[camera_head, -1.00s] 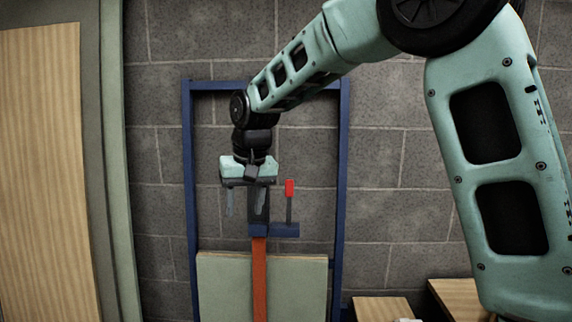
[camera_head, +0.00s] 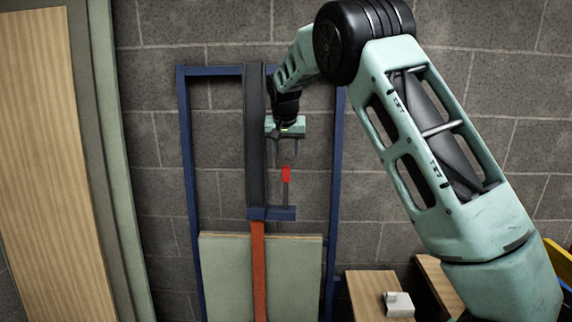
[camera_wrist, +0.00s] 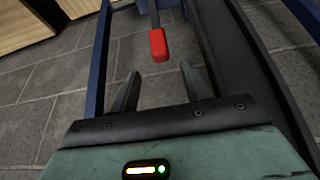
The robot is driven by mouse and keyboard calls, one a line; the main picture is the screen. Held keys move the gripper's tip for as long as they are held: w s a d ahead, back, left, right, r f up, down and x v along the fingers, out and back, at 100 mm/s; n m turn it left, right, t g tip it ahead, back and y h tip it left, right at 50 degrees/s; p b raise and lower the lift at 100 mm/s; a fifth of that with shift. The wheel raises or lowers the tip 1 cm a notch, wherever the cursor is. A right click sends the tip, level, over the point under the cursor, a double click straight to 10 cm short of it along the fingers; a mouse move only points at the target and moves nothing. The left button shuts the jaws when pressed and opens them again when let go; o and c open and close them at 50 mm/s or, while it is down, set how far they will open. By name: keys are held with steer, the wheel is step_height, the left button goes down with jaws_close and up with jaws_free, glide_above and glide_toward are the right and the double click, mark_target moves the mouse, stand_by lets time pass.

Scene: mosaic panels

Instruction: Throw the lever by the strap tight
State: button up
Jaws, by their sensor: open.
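The lever (camera_head: 285,190) stands upright on a blue bracket beside an orange strap (camera_head: 259,270); its top is a red grip (camera_head: 286,173). In the wrist view the red grip (camera_wrist: 158,45) is ahead of the fingers, near the middle of the gap between them. My gripper (camera_head: 287,166) is above the lever, pointing down, open and empty. In the wrist view my gripper (camera_wrist: 161,80) shows its two fingers apart, with no visible contact on the red grip. The exact distance between fingertips and grip is hard to tell.
A dark upright post (camera_head: 256,140) runs close beside my gripper, above the blue bracket (camera_head: 280,213). A blue frame (camera_head: 187,160) surrounds it, with a pale panel (camera_head: 221,270) behind the strap. Wooden boxes (camera_head: 365,290) stand at lower right, one with a small white object (camera_head: 398,304).

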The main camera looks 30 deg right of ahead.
mark_target(286, 166)
steer(key=p+x, duration=0.2)
steer(key=x, duration=0.6)
jaws_close()
